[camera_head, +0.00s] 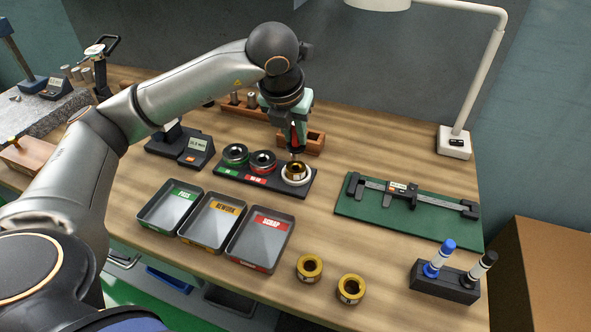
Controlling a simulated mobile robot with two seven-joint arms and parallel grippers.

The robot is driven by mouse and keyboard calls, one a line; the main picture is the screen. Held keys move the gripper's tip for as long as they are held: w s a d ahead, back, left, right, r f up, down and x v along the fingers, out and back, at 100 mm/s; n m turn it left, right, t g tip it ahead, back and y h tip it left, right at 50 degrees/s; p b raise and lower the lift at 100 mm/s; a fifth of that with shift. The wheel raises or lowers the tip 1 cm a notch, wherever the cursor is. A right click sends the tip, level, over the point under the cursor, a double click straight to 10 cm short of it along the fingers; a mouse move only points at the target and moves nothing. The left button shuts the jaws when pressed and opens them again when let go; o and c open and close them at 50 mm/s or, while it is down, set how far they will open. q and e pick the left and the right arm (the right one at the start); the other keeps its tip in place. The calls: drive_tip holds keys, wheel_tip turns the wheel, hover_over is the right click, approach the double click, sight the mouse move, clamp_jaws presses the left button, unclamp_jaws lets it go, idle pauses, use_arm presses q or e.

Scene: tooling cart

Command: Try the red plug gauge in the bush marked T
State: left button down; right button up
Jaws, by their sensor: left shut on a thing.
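My left gripper (297,124) is above the black fixture block (228,180), shut on the red plug gauge (295,138). The gauge hangs roughly upright, with its lower end at the mouth of a brass bush (295,173). I cannot tell whether its tip is in the bore or just above it. That bush sits in a white ring at the right end of the block. Two more brass bushes, one nearer the trays (309,268) and one further right (351,289), stand at the table's front. Their markings are too small to read. My right gripper is not in view.
Green-marked (235,154) and red-marked (263,162) rings sit on the block. Trays labelled PASS (155,222), REWORK (201,237) and SCRAP (249,258) lie in front. A caliper (410,195) lies on a green mat (365,208); a pen holder (440,285) is front right. A wooden rack stands behind.

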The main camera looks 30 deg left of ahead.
use_arm(q)
drive_tip(key=shift+r+p, duration=1.6)
drive_tip(key=shift+r, duration=0.95)
drive_tip(key=shift+f, duration=0.1)
